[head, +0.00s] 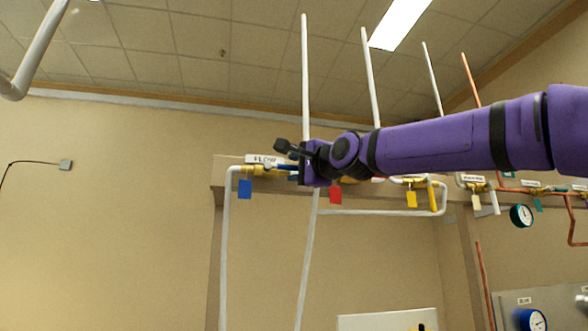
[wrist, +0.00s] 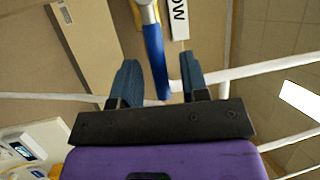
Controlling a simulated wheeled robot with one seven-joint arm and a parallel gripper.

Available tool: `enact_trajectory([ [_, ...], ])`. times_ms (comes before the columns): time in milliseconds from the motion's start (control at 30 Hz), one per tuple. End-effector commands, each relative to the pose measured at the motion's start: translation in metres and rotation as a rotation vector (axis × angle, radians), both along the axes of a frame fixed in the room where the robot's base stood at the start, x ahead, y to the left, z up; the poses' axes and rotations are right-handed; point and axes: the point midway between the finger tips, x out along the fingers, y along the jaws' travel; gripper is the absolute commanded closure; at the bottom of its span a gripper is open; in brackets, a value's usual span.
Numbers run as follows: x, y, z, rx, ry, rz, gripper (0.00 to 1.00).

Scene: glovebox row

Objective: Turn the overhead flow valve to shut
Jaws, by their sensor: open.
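The overhead valve has a white label (head: 264,159) reading FLOW, partly covered by my arm; its end also shows in the wrist view (wrist: 179,14). Its brass body (head: 262,170) sits on a white pipe, with a blue tag (head: 245,189) hanging below. My gripper (head: 298,172) is just right of the valve body. In the wrist view my gripper (wrist: 160,62) is open, with the blue lever handle (wrist: 155,58) between its two fingers. Gaps show on both sides of the handle. In the head view most of the handle is hidden by my gripper.
Neighbouring valves with a red tag (head: 335,195) and a yellow tag (head: 411,199) stand to the right on the same beam. White vertical pipes (head: 305,80) rise close behind my gripper. A gauge (head: 521,215) hangs farther right.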

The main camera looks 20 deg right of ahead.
Motion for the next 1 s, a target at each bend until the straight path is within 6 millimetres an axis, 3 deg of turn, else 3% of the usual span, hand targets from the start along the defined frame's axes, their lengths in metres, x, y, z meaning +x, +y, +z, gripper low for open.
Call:
enact_trajectory([
  [567,0.011,0.0053,0.0019,-0.003,0.0,-0.001,0.59],
  [767,0.011,0.0053,0.0018,-0.003,0.0,-0.001,1.0],
  [1000,0.011,0.0052,0.0014,0.0,0.0,0.0,1.0],
])
